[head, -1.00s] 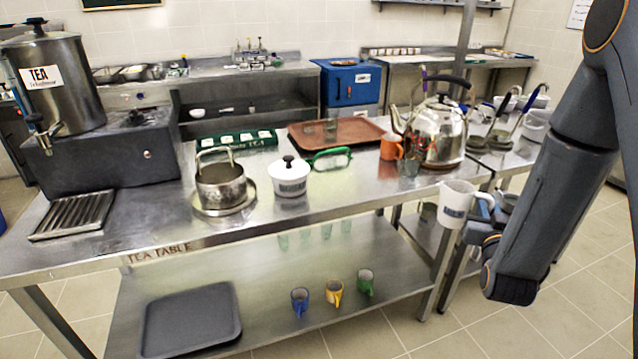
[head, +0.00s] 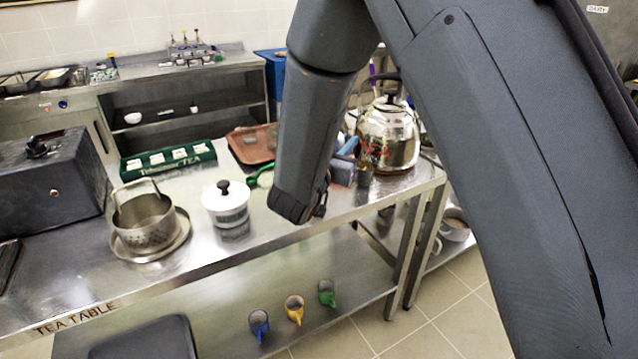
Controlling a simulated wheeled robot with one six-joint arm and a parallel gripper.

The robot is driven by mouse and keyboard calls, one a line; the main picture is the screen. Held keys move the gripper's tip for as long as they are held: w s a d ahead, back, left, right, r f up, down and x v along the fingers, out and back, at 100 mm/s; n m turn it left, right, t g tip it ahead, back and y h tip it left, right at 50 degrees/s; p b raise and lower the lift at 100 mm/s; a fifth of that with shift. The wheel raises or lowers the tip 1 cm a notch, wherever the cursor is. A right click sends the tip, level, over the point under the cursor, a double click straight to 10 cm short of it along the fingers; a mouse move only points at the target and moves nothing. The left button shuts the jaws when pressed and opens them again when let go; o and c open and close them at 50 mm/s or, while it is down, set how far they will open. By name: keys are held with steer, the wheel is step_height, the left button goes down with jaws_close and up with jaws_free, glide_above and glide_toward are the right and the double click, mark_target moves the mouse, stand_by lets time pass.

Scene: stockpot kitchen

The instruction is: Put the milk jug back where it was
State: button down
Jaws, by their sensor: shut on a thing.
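My gripper (head: 345,166) shows only in part past my forearm, over the tea table (head: 290,238), left of the steel kettle (head: 388,135). It is shut on the milk jug, a white jug with a dark label in the earlier view. The jug is now hidden behind my arm, so I cannot tell whether it touches the tabletop.
A white lidded pot (head: 226,206), a steel pan (head: 147,222) on a plate, a green tea box (head: 168,160) and a brown tray (head: 250,146) stand on the table. A glass (head: 364,182) is close beside my gripper. Blue (head: 259,325), yellow (head: 295,310) and green mugs (head: 327,293) stand on the lower shelf.

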steer(key=shift+a+f+p, duration=0.15)
steer(key=shift+f+p, duration=0.65)
steer(key=shift+f, duration=4.15)
steer(key=shift+f, duration=0.2)
steer(key=c, duration=1.8)
jaws_free()
steer(key=shift+r, duration=0.1)
steer(key=shift+r, duration=0.2)
steer(key=b+v, duration=0.2)
steer(key=v, duration=1)
steer(key=shift+s+f, duration=0.1)
steer(key=shift+f, duration=0.05)
